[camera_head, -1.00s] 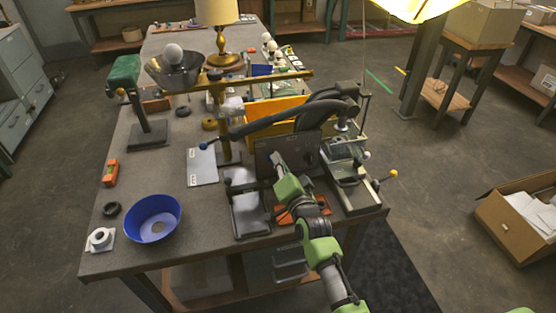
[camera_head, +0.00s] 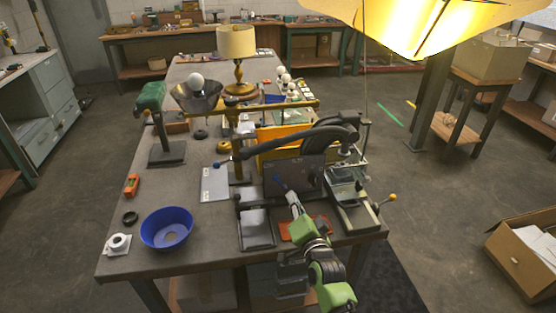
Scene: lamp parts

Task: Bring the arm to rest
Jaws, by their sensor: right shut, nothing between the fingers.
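My right arm (camera_head: 322,268), with green joints, comes in from the bottom edge, right of centre. My right gripper (camera_head: 291,197) is shut and empty. It shows small in front of the dark upright plate of the bench machine (camera_head: 292,174), above the table's front part; whether it touches anything I cannot tell. My left gripper is not in view. A lamp with a cream shade (camera_head: 236,43) and brass base stands far back on the table.
The table (camera_head: 125,240) also holds a blue bowl (camera_head: 167,229), a white ring part (camera_head: 118,243), an orange tool (camera_head: 132,185), and a stand with a dark bowl (camera_head: 197,97). A large yellow shade (camera_head: 420,25) hangs at top right. Open floor lies right; an open carton (camera_head: 525,258) stands there.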

